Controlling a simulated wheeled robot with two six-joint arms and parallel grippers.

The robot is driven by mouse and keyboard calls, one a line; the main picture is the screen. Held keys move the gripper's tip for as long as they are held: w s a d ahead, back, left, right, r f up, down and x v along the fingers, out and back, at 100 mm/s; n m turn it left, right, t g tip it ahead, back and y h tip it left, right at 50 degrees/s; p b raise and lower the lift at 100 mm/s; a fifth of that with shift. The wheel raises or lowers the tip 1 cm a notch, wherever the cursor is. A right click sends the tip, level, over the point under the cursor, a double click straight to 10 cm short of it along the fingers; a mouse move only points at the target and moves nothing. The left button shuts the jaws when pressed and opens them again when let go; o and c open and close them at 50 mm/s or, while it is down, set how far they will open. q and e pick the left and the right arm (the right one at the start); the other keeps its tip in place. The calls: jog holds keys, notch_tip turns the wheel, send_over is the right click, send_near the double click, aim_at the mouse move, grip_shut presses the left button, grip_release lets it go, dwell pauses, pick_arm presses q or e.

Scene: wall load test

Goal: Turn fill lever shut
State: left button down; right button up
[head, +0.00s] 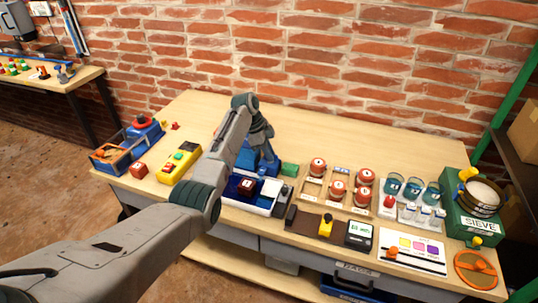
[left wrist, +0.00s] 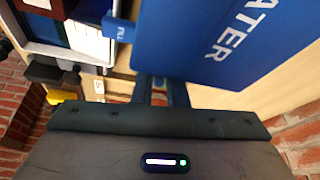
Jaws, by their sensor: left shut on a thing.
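The blue water tank (head: 245,158) stands at the back of the bench, partly hidden behind my left arm. In the left wrist view its blue face (left wrist: 215,40) with the word "WATER" fills the upper right. A small blue tab with white letters (left wrist: 118,28) sticks out at its left edge. My left gripper (head: 267,157) points down at the tank; its fingers (left wrist: 161,90) show close beside the tank in the left wrist view. They are shut on the fill lever, which they and the wrist mostly hide. The lever's angle cannot be told. My right gripper is not in view.
A blue-and-white tray (head: 262,205) with a dark red cube lies in front of the tank. A yellow control box (head: 180,162) is to the left. The back bench is clear.

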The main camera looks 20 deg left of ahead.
pick_arm(q)
jog(key=shift+f+m+g+b, duration=0.1)
jog(key=shift+m+g+b, duration=0.2)
jog(key=shift+m+b, duration=0.35)
jog(key=shift+m, duration=0.65)
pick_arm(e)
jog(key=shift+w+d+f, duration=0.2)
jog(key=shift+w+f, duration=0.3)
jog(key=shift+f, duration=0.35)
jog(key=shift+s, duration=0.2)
pick_arm(q)
jog(key=c, duration=1.4)
grip_release()
jog(key=shift+c, duration=0.2)
